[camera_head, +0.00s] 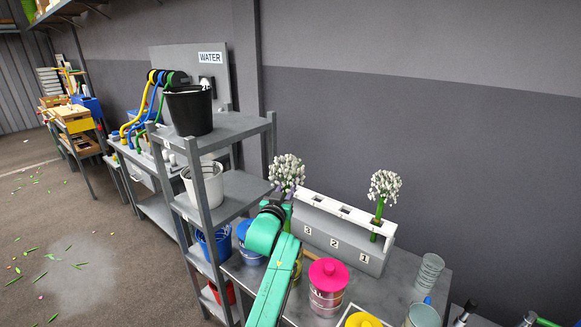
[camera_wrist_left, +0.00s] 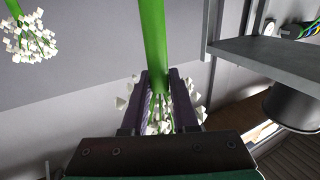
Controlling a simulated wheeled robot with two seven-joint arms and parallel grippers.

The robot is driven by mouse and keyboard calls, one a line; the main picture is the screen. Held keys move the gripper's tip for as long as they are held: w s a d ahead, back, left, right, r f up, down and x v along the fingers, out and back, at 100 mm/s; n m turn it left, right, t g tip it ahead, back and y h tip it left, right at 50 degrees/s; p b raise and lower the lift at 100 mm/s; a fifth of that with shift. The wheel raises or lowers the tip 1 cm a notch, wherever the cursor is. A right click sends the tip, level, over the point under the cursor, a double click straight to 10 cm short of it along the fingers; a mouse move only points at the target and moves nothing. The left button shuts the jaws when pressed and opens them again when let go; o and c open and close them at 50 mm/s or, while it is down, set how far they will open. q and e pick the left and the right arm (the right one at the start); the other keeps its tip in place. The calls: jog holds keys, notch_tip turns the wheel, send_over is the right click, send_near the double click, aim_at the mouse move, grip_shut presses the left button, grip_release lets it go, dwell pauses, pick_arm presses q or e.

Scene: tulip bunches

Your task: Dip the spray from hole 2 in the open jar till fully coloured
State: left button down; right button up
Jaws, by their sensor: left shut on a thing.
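My left gripper (camera_head: 283,200) is shut on the green stem (camera_wrist_left: 154,45) of a white-flowered spray (camera_head: 287,172). The spray stands upright above the left end of the rack. In the left wrist view the stem passes between the fingers (camera_wrist_left: 160,100), and the white blooms are partly hidden behind them. A second white spray (camera_head: 384,184) stands in hole 1 of the white-and-grey rack (camera_head: 340,240), numbered 3, 2, 1.
A grey shelf unit (camera_head: 238,126) with a black bucket (camera_head: 190,110) and a white bucket (camera_head: 205,185) stands left of the bench. Grey ribbed cups (camera_head: 430,271) stand at the bench's right. My green arm crosses the bench between the blue and pink jars.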

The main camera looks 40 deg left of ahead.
pick_arm(q)
jog(key=f+b, duration=0.4)
jog(key=f, duration=0.2)
jog(key=f+b, duration=0.5)
jog(key=f, duration=0.1)
jog(key=f+b, duration=0.5)
jog(key=f, duration=0.1)
jog(key=shift+w+a+f, duration=0.15)
jog(key=shift+w+a, duration=0.05)
jog(key=shift+a, duration=0.1)
jog(key=shift+f+b, duration=0.75)
pick_arm(e)
notch_tip(320, 180, down, 15)
jog(key=w+a, duration=0.1)
jog(key=shift+w+a+f, duration=0.15)
jog(key=shift+a, duration=0.1)
dwell(4.2)
